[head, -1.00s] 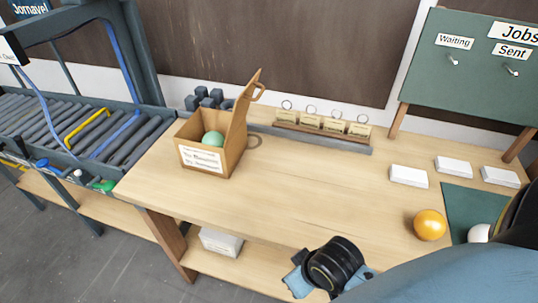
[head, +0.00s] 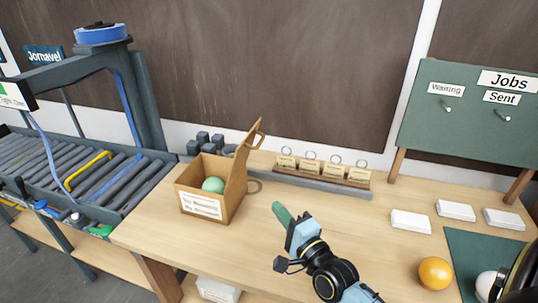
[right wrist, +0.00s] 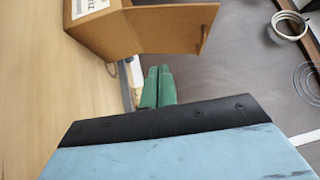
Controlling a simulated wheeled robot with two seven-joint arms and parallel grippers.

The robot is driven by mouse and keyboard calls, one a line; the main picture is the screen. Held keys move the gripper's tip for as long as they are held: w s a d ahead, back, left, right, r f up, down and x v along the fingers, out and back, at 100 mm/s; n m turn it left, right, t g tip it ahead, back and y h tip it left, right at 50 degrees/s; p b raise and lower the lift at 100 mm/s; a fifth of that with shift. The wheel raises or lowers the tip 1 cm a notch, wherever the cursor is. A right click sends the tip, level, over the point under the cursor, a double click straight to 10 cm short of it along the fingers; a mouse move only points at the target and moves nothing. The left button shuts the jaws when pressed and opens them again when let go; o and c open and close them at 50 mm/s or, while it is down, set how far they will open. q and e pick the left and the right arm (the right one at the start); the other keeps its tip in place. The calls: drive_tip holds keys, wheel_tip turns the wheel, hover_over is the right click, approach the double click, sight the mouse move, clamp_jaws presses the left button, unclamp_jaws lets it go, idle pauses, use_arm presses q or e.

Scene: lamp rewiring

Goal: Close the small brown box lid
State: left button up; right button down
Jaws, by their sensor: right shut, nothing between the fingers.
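The small brown box (head: 210,206) stands on the wooden table with a white label on its front and a green ball (head: 213,185) inside. Its lid (head: 240,165) stands up open on the box's right side, with a loop handle at its top. In the right wrist view the box (right wrist: 95,28) and its lid (right wrist: 175,28) show at the top, beyond the fingers. My right gripper (head: 281,212) is shut and empty, its green fingers above the table to the right of the box, apart from the lid. The fingers also show in the right wrist view (right wrist: 158,86). My left gripper is not in view.
A tag rack (head: 322,172) stands behind, and dark blocks (head: 205,143) sit behind the box. A roller conveyor (head: 75,172) is on the left. An orange ball (head: 435,272) and white boxes (head: 411,221) lie on the right. The table's front middle is clear.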

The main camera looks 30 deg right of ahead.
drive_tip(key=d+r+m+t+h, duration=0.3)
drive_tip(key=d+m+h, duration=0.1)
drive_tip(key=d+m, duration=0.15)
drive_tip(key=a+p+x, duration=0.2)
drive_tip(key=a+x, duration=0.1)
drive_tip(key=x, duration=0.9)
drive_tip(key=shift+w+r+m+p, duration=0.3)
drive_tip(key=shift+w+r+m, duration=0.1)
drive_tip(key=shift+w, duration=0.15)
